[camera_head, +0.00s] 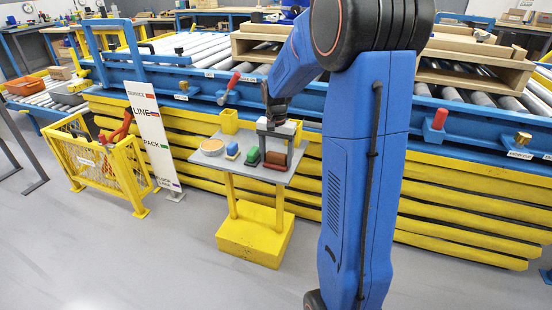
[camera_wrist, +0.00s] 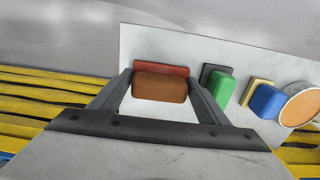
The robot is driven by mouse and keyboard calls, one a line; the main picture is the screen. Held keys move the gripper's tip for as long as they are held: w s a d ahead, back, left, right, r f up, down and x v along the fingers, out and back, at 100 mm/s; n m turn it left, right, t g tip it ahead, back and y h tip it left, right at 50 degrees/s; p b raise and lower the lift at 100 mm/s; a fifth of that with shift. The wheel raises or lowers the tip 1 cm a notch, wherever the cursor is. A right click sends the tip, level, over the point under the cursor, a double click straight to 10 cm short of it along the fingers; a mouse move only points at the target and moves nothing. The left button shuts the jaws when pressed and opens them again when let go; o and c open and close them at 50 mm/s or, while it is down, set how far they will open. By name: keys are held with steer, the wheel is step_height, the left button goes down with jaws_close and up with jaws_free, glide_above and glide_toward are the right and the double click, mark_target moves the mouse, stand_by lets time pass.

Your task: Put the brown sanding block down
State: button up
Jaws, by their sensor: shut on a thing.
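The brown sanding block (camera_wrist: 160,87) has a red-brown layer (camera_wrist: 162,69) along its far side in the wrist view. My gripper (camera_wrist: 160,92) is shut on the block, one finger at each end. In the head view my gripper (camera_head: 275,150) points down at the right part of a small grey stand top (camera_head: 240,171), with the brown block (camera_head: 276,159) between its fingers. The block is at or just above the surface; I cannot tell whether it touches.
A green block (camera_head: 253,156) stands just left of the brown one, then a blue block (camera_head: 232,150) and a round orange-topped dish (camera_head: 212,146). Roller conveyors (camera_head: 200,50) run behind. The stand top's front strip is bare.

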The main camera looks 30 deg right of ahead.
mark_target(277, 155)
steer(key=shift+d+f, duration=0.1)
steer(key=shift+f, duration=0.05)
steer(key=o, duration=1.2)
step_height(277, 155, up, 11)
steer(key=shift+f, duration=0.1)
steer(key=s+a+r+n+t, duration=0.1)
steer(key=s+a+r+n, duration=0.1)
steer(key=s+a, duration=0.4)
steer(key=s+a+r+n+t, duration=0.1)
steer(key=s+a+r+n, duration=0.2)
steer(key=s, duration=0.5)
steer(key=s+a+f+n+t, duration=0.1)
steer(key=s+a+f+n, duration=0.1)
steer(key=s, duration=0.6)
steer(key=s+a+f+n+t, duration=0.1)
steer(key=s+a+f+n, duration=0.2)
steer(key=s, duration=0.5)
steer(key=shift+a+f+t, duration=0.15)
steer(key=shift+a+t, duration=0.25)
steer(key=shift+a, duration=0.4)
